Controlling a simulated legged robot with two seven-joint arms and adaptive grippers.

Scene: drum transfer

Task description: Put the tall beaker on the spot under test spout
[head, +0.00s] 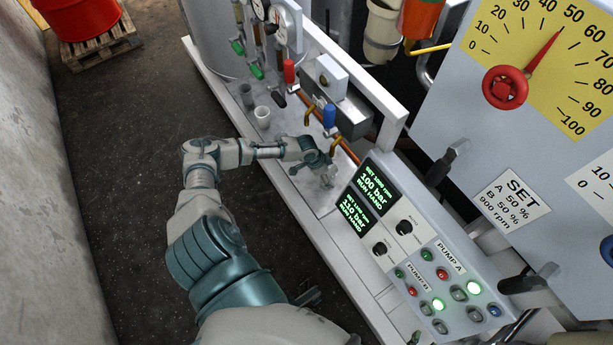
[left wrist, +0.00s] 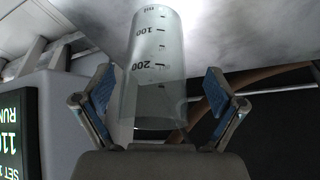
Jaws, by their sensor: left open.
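A clear tall beaker with printed graduation marks (left wrist: 157,75) fills the middle of the left wrist view. It also shows small in the head view (head: 328,180), on the white ledge beside my gripper. My left gripper (head: 322,166) is open. Its two blue-padded fingers stand on either side of the beaker, with gaps visible between pads and glass. Brass spouts hang over the ledge, one to the left (head: 309,115) and one close to the gripper (head: 336,147); a blue handle (head: 329,116) is between them. I cannot tell which is the test spout. My right gripper is not in view.
A grey cup (head: 246,95) and a white cup (head: 263,116) stand farther along the white ledge (head: 222,85). The pump control panel (head: 425,260) is close on the right. A red drum (head: 80,17) stands on a pallet; the dark floor (head: 120,150) is clear.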

